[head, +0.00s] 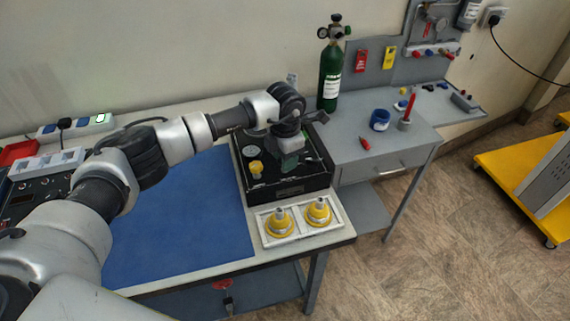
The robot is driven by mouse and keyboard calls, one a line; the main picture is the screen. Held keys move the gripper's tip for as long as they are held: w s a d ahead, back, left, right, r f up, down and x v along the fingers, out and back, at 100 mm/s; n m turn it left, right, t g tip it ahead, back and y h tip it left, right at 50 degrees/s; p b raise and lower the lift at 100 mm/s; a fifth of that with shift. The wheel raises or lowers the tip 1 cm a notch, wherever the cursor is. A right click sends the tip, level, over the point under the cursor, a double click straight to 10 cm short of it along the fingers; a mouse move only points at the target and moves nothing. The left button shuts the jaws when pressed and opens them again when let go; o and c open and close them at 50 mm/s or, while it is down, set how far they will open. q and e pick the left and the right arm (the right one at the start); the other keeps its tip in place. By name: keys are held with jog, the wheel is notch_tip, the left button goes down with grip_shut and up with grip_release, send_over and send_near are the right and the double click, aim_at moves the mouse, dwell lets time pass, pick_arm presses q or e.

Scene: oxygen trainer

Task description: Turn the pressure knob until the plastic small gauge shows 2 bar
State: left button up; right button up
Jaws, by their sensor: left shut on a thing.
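The black trainer box (290,188) stands on the bench right of the blue mat. A small round gauge with a white face (250,150) sits at the left of its panel; its reading is too small to make out. A yellow knob (256,168) stands just below that gauge, apart from my gripper. My left gripper (290,157) points down over the middle of the panel and is shut on what seems to be the pressure knob, largely hidden by the gripper. A dark green part shows at the fingertips. My right gripper is not in view.
A white tray (292,235) with two yellow fittings stands in front of the box. A green cylinder (330,75) stands behind it. A grey side table (385,150) at the right holds a blue tape roll (379,120) and tools. The blue mat (180,225) is clear below my arm.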

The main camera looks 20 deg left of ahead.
pick_arm(q)
jog(key=shift+m+b, duration=0.95)
jog(key=shift+m, duration=0.15)
jog(key=shift+r, duration=0.1)
jog(key=o, duration=0.9)
notch_tip(320, 180, up, 11)
jog(key=shift+f+b, duration=0.15)
jog(key=shift+b, duration=0.95)
